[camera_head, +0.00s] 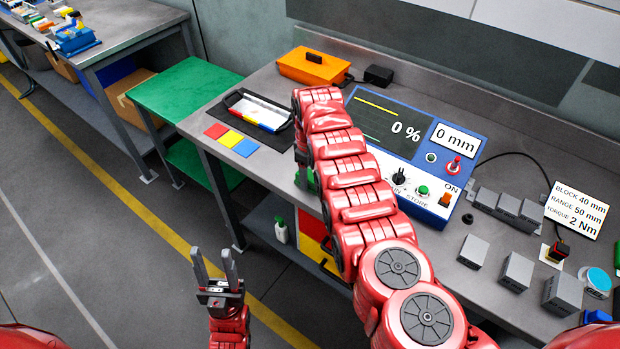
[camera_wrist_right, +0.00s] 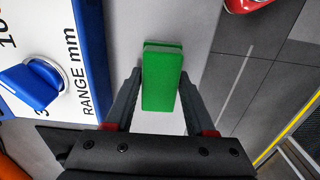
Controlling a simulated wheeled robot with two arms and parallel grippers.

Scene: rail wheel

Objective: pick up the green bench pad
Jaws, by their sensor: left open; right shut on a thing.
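The green bench pad (camera_wrist_right: 162,82) is a green block between the two dark fingers of my right gripper (camera_wrist_right: 160,88) in the right wrist view. The gripper is shut on it. In the head view, my right arm reaches over the bench, and only a small green part of the pad (camera_head: 311,179) shows beside the dark fingers near the bench's front edge. I cannot tell whether the pad touches the bench top. My left gripper (camera_head: 216,268) is open and empty, in front of the bench over the floor.
A blue control panel (camera_head: 420,140) stands on the grey bench (camera_head: 265,170), close to my right arm. Several grey blocks (camera_head: 515,270) lie at the right. A black tray (camera_head: 258,108) and coloured cards (camera_head: 230,138) lie at the left. A green table (camera_head: 185,88) stands beyond.

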